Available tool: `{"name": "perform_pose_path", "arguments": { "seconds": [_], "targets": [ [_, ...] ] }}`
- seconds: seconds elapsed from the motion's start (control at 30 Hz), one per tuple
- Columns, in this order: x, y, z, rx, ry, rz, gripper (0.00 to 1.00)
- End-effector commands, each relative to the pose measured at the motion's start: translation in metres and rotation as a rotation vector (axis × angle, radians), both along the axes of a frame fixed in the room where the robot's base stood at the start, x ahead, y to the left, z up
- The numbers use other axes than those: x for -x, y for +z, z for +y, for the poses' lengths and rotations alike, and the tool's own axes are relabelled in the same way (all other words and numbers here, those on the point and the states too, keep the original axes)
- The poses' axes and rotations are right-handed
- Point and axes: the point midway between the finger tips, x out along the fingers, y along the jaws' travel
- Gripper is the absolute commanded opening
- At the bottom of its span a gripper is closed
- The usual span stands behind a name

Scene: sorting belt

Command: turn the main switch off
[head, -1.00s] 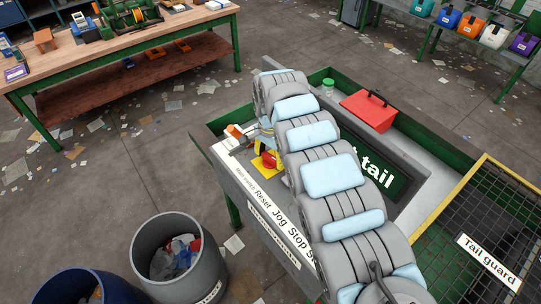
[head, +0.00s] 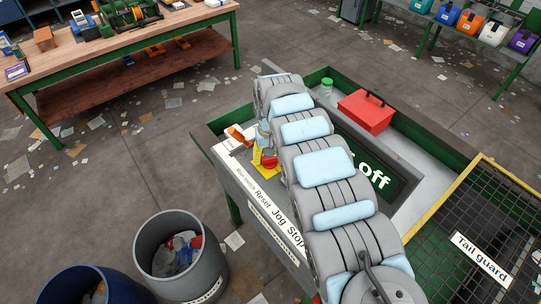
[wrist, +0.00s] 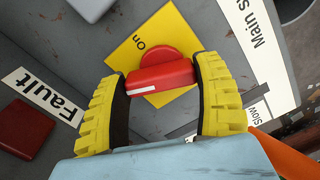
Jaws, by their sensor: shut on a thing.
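The main switch is a red handle (wrist: 160,75) with a white line, on a yellow plate (wrist: 185,30) marked "on" in the wrist view. My gripper (wrist: 163,82) has its yellow padded fingers shut on the handle, one at each end. The handle lies across the picture, tilted slightly up to the right. The label beside it reads "Main s", cut by the picture edge. In the head view the red handle (head: 269,162) shows beside my arm. A green sign (head: 372,174) there, partly hidden by my arm, ends in "off".
A dark red "Fault" lamp or button (wrist: 25,128) is at the wrist view's left. The panel strip (head: 270,208) also reads Reset, Jog and Stop. A red toolbox (head: 366,112), green-lidded jar (head: 327,86) and yellow-edged tail guard (head: 480,225) are near. Bins (head: 168,228) stand below.

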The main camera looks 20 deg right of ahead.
Motion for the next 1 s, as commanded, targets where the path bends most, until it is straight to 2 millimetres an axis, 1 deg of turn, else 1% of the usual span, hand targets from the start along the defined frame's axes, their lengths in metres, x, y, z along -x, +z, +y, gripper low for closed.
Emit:
{"name": "perform_pose_path", "arguments": {
  "seconds": [0.2, 0.5, 0.7, 1.0],
  "targets": [
    [-0.0009, 0.0023, 0.0005, 0.000, 0.185, 0.000, 0.33],
    [-0.0016, 0.0021, 0.0000, 0.000, 0.362, -0.001, 0.33],
    [-0.0017, 0.0018, 0.0000, 0.001, 0.420, -0.001, 0.33],
    [-0.0017, 0.0015, 0.0000, 0.001, 0.442, 0.000, 0.33]
  ]
}}
